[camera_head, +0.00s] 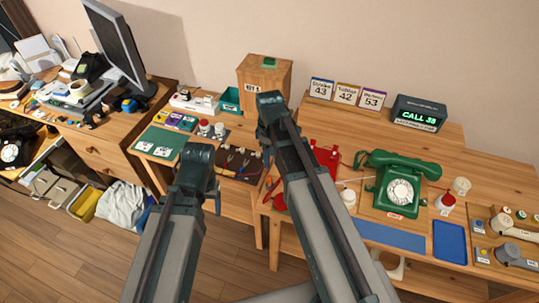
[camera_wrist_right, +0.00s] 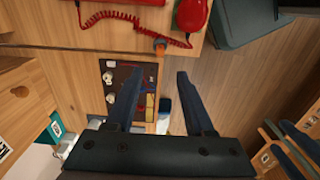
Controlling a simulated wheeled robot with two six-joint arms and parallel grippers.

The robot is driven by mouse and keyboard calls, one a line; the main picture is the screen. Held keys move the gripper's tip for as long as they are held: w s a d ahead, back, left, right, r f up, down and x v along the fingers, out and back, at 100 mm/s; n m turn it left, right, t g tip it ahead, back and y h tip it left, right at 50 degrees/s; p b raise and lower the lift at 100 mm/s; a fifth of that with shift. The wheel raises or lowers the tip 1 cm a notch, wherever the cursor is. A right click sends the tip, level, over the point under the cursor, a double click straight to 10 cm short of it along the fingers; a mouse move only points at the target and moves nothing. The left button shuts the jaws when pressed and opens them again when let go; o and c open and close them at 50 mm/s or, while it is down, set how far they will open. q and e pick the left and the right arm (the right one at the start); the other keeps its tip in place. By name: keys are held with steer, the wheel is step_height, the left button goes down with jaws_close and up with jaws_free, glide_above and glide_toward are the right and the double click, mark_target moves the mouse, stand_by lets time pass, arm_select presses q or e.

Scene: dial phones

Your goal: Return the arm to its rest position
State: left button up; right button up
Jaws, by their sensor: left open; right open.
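My two arms rise from the bottom of the head view. My left arm (camera_head: 168,245) bends at a dark joint in front of the left part of the workbench; its gripper fingers do not show. My right arm (camera_head: 335,240) reaches higher, its dark joint in front of the wooden box, and its gripper is hidden in the head view. In the right wrist view my right gripper (camera_wrist_right: 157,72) is open, with nothing between its two dark fingers. Beyond the fingers are a dark mat (camera_wrist_right: 114,75) with small items and a red phone (camera_wrist_right: 192,14) with a coiled cord.
A green dial phone (camera_head: 398,185) stands on the right bench, handset across its top. A display (camera_head: 418,114) reads CALL 38 behind it. A wooden box (camera_head: 264,74) and number cards (camera_head: 347,95) stand at the back. A monitor (camera_head: 112,38) is at left. Floor (camera_head: 70,245) is clear at lower left.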

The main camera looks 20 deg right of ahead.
stand_by(0.4)
steer(key=s+a+m+h, duration=0.1)
steer(key=s+a+m, duration=0.6)
steer(key=s+a, duration=0.3)
steer(key=s, duration=0.4)
steer(key=shift+s+a, duration=0.15)
steer(key=shift+a, duration=0.1)
steer(key=shift+r, duration=0.1)
